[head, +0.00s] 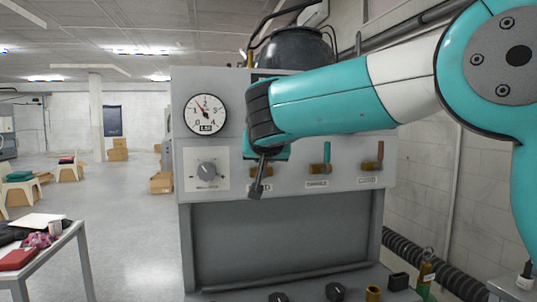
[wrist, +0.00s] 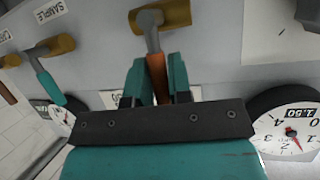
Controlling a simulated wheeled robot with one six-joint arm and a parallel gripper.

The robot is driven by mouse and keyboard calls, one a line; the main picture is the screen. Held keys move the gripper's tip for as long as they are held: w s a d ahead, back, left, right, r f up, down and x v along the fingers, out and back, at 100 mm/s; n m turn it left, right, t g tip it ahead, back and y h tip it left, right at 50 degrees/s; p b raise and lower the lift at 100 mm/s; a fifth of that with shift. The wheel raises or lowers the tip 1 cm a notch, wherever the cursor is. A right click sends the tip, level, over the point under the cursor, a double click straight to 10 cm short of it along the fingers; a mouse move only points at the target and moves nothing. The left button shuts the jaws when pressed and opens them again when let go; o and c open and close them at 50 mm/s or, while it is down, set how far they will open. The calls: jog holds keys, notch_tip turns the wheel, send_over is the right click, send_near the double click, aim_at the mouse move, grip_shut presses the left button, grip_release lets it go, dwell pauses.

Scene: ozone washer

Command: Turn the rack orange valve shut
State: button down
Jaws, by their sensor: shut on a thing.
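The orange valve shows in the wrist view: its brass body (wrist: 146,19) is on the grey panel, and its orange lever (wrist: 157,78) runs down the picture from a grey stem. My gripper (wrist: 158,80) has one teal finger on each side of the lever and is shut on it. The fingers hide part of the lever. In the head view, my wrist and gripper cover most of this valve, at the left end of the valve row.
A green-handled valve (head: 326,154) and a brown-handled valve (head: 379,155) stand to the right on the panel. A pressure gauge (head: 206,114) and a grey knob (head: 207,171) are to the left. A table (head: 60,255) is at lower left.

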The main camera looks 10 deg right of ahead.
jog(key=shift+a, duration=0.15)
dwell(0.5)
jog(key=c, duration=1.1)
grip_release()
jog(key=shift+o, duration=0.2)
jog(key=b+v, duration=0.4)
jog(key=v, duration=1.3)
jog(key=shift+s+a, duration=0.2)
jog(key=shift+f+n, duration=0.1)
jog(key=shift+n, duration=0.2)
